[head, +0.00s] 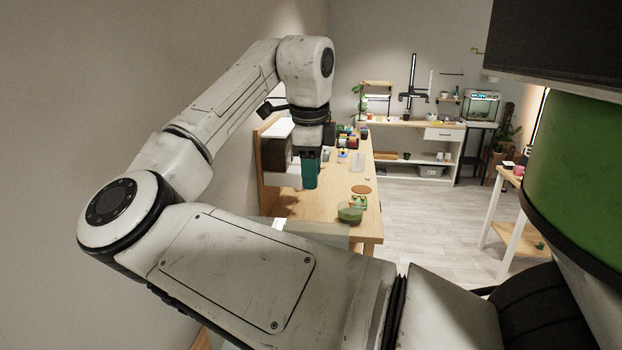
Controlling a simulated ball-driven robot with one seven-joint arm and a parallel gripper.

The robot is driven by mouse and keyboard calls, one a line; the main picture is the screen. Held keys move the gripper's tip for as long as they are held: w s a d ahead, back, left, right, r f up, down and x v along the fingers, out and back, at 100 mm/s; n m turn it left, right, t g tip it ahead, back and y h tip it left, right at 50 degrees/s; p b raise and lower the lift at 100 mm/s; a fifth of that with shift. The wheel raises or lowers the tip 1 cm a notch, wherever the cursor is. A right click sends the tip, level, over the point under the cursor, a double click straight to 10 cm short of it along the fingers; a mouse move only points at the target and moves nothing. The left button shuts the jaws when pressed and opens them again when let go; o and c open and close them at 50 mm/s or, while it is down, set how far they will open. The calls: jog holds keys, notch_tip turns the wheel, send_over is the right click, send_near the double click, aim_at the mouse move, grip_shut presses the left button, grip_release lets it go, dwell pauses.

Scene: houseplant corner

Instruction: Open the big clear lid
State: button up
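My gripper (311,156) points down over the left part of the wooden bench, seen small and from behind my arm. A dark teal upright thing (310,175) is directly below the fingers. I cannot tell whether the fingers hold it or are only in front of or above it. I cannot make out a big clear lid for certain. A pale, glassy edge (280,225) shows at the near end of the bench, mostly hidden by my arm.
The wooden bench (365,230) carries a green bowl (350,214), a brown round mat (361,189) and several small pots at its far end. A wall is close on the left. A lit tank (481,108) stands at the back right. The grey floor (440,215) between is clear.

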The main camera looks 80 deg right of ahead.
jog(key=d+r, duration=0.3)
jog(key=r, duration=0.5)
dwell(0.7)
jog(key=shift+w+d, duration=0.1)
dwell(0.6)
